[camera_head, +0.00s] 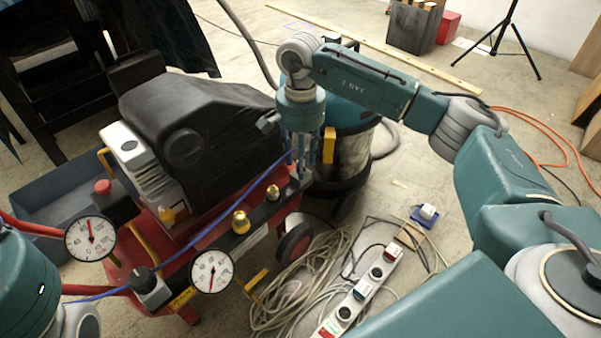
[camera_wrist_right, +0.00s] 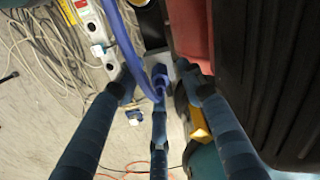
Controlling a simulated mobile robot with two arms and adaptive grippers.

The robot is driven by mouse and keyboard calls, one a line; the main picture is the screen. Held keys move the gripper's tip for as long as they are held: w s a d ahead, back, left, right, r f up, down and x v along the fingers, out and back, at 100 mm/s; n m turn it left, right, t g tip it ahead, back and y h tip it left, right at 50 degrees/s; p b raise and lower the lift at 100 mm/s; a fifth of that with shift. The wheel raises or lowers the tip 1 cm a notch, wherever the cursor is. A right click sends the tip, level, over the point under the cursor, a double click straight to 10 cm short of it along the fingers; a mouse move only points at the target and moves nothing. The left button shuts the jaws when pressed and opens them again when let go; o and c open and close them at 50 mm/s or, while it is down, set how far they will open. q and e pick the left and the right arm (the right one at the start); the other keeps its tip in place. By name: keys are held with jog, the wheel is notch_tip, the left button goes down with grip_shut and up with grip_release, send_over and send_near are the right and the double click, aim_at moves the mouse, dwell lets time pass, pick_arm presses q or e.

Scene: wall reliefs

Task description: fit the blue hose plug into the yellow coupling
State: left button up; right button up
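My right gripper (camera_head: 304,163) points down beside the right end of the red compressor (camera_head: 180,235). In the right wrist view (camera_wrist_right: 159,88) its fingers are spread, with clear gaps between their tips. The blue hose (camera_head: 225,212) runs from the compressor's front left up to this gripper. In the wrist view the hose (camera_wrist_right: 122,38) comes down among the fingers to a blue end piece (camera_wrist_right: 160,76), apparently the plug; no firm grip on it shows. Two brass-yellow fittings (camera_head: 241,222) stand on the compressor's front; which is the coupling I cannot tell. The left gripper is out of view.
A vacuum cleaner (camera_head: 350,160) with a yellow latch stands right behind my right gripper. Coiled cable (camera_head: 300,285) and a power strip (camera_head: 362,290) lie on the floor in front. Two gauges (camera_head: 90,238) and a black cover (camera_head: 200,125) crowd the compressor.

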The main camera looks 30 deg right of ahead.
jog(key=shift+c, duration=0.5)
grip_shut()
